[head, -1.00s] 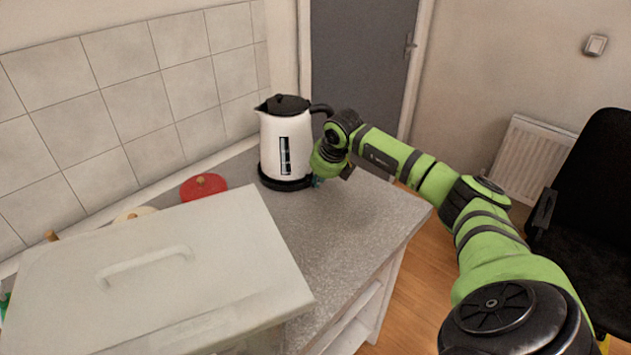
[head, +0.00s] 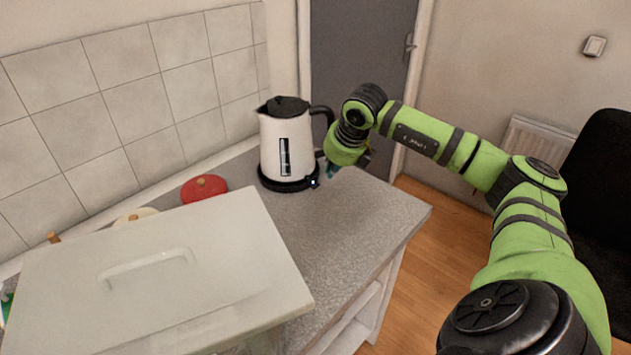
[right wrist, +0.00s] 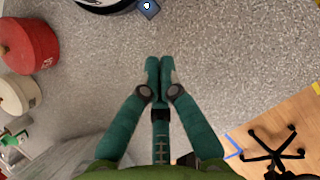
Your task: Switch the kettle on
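The white kettle (head: 287,145), with a black lid and handle, stands upright on its black base (head: 285,184) on the counter. A small switch tab with a bright bluish-white light (head: 314,183) sticks out from the base. The tab and its lit spot also show at the top of the right wrist view (right wrist: 148,7), beside the dark base edge. My right gripper (head: 331,171) is right of the kettle, apart from the tab. In the right wrist view its teal fingers (right wrist: 159,72) are pressed together with nothing between them. My left gripper is not in view.
A pale lidded box (head: 160,262) fills the front left of the counter (head: 345,225). A red-lidded pot (head: 203,188) and a cream-lidded one stand behind it by the tiled wall. The counter right of the kettle is clear. A black chair stands at the right.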

